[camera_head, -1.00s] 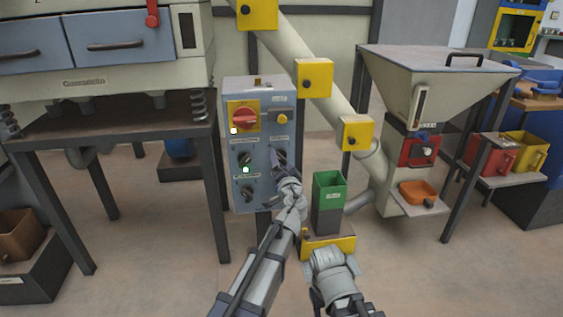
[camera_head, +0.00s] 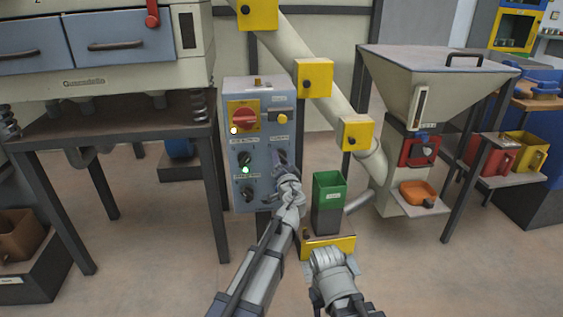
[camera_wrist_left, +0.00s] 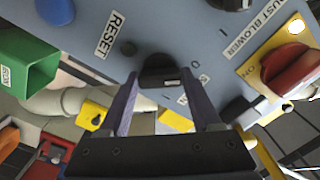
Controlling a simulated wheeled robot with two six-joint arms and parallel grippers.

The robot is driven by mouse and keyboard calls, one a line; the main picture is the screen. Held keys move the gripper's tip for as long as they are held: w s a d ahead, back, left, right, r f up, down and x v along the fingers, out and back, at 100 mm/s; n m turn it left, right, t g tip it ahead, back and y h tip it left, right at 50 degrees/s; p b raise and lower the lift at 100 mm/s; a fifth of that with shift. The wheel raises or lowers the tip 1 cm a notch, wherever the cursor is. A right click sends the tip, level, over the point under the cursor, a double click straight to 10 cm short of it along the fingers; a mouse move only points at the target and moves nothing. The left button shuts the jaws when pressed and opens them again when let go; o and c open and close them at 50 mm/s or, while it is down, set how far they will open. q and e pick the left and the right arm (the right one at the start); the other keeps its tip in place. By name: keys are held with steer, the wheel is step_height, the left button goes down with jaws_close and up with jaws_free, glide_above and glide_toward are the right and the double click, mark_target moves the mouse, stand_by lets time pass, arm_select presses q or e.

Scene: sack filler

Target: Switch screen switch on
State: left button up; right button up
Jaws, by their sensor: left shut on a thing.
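The blue-grey control panel (camera_head: 262,205) stands left of centre in the head view. It carries a red rotary switch (camera_head: 244,116) on a yellow plate, a lit white lamp, a lit green lamp (camera_head: 246,170) and several black knobs. My left gripper (camera_head: 281,160) is at the panel's right side. In the left wrist view, its two fingers (camera_wrist_left: 161,88) are shut on a black rotary knob (camera_wrist_left: 158,68), one finger on each side. The knob's own name label is not readable.
A green bin (camera_head: 328,184) stands just right of the panel. A yellow-boxed pipe (camera_head: 335,108) slants down behind to the hopper (camera_head: 430,75). In the left wrist view, a RESET label (camera_wrist_left: 110,36) and a DUST BLOWER label lie near the held knob.

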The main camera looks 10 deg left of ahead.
arm_select(q)
steer(key=shift+c, duration=1.2)
steer(key=m, duration=0.7)
steer(key=shift+m, duration=0.3)
steer(key=m, duration=0.4)
steer(key=shift+m, duration=2.1)
